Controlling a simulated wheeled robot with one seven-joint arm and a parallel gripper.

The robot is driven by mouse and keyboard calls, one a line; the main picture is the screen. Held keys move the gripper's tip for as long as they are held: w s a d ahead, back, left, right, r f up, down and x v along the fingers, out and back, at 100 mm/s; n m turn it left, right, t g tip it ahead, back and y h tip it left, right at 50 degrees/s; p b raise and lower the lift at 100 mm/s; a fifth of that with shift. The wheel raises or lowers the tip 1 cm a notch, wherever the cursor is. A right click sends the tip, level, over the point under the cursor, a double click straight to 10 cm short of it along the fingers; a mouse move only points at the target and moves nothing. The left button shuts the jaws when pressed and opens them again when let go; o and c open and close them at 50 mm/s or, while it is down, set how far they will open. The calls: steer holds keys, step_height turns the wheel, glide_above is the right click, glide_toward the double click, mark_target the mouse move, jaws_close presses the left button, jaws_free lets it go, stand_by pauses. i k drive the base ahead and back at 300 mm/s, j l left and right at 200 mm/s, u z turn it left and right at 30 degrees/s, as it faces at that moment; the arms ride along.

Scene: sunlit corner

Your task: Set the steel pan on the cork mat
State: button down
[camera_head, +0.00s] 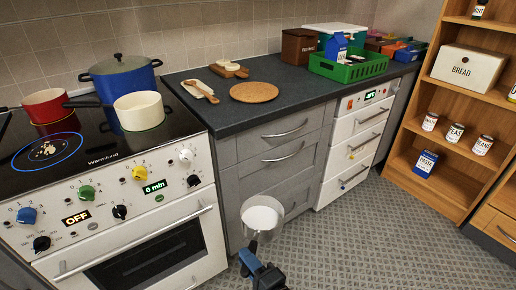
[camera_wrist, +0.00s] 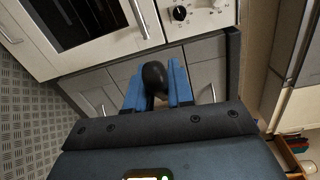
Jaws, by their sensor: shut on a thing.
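The steel pan (camera_head: 262,217) is pale inside with a greyish, shiny wall. In the head view it is in front of the grey cabinets, clear of the worktop and seemingly above the floor. My gripper (camera_head: 249,258) is just below it in the picture, shut on its handle. In the wrist view, the black handle end (camera_wrist: 154,76) sits between the blue fingers of my gripper (camera_wrist: 156,85), and the pan's bowl is not visible there. The round cork mat (camera_head: 254,92) lies bare on the dark worktop, farther back than the pan.
The stove (camera_head: 118,200) stands left, with a red pot (camera_head: 46,106), a blue pot (camera_head: 124,78) and a cream pan (camera_head: 139,111) on top. Boards (camera_head: 200,91) lie left of the mat. A green crate (camera_head: 348,68) stands to its right.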

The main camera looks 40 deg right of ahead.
mark_target(266, 97)
steer(key=k+l, duration=0.1)
steer(key=l, duration=1.6)
steer(key=k, duration=0.05)
